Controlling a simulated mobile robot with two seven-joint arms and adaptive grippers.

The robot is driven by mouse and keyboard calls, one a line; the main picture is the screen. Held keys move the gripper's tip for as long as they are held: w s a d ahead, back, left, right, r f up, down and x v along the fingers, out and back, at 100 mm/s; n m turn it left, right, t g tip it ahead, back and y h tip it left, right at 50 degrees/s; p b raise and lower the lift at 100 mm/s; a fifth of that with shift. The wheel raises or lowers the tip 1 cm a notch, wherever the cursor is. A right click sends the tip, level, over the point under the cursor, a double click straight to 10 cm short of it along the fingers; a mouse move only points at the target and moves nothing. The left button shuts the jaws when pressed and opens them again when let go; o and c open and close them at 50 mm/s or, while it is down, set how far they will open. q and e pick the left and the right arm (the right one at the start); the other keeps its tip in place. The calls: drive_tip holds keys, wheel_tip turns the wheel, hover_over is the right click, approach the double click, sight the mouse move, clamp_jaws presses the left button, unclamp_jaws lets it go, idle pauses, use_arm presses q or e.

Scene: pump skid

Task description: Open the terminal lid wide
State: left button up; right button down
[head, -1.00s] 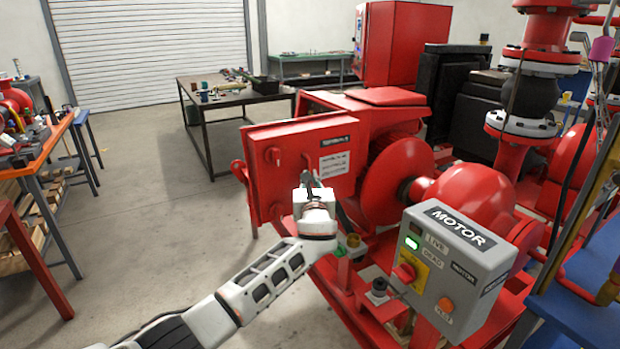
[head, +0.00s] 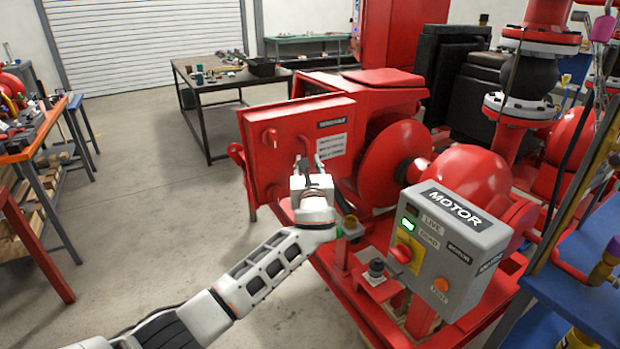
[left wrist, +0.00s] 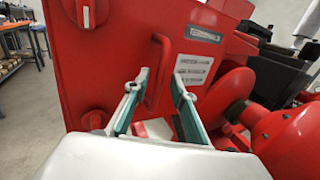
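The red terminal lid (head: 285,165) is an upright flat panel with a dark name label and a pale text plate. It also fills the left and middle of the left wrist view (left wrist: 105,65). I cannot tell whether it stands ajar. A red bar handle (left wrist: 160,72) sits on its face. My left gripper (head: 310,164) is in front of the lid's lower right part. In the left wrist view its two fingers (left wrist: 160,77) are apart, with the handle between them in the picture. Contact is not clear. My right gripper is not in view.
A grey motor control box (head: 450,240) with a red knob stands right of my left arm. Red round pump housings (head: 470,185) lie right of the lid. A dark table (head: 210,84) stands behind left. The floor (head: 165,200) left of the lid is clear.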

use_arm(q)
drive_tip(key=s+d, duration=0.1)
drive_tip(key=s, duration=0.8)
drive_tip(key=shift+s+d, duration=0.15)
drive_tip(key=shift+s, duration=0.1)
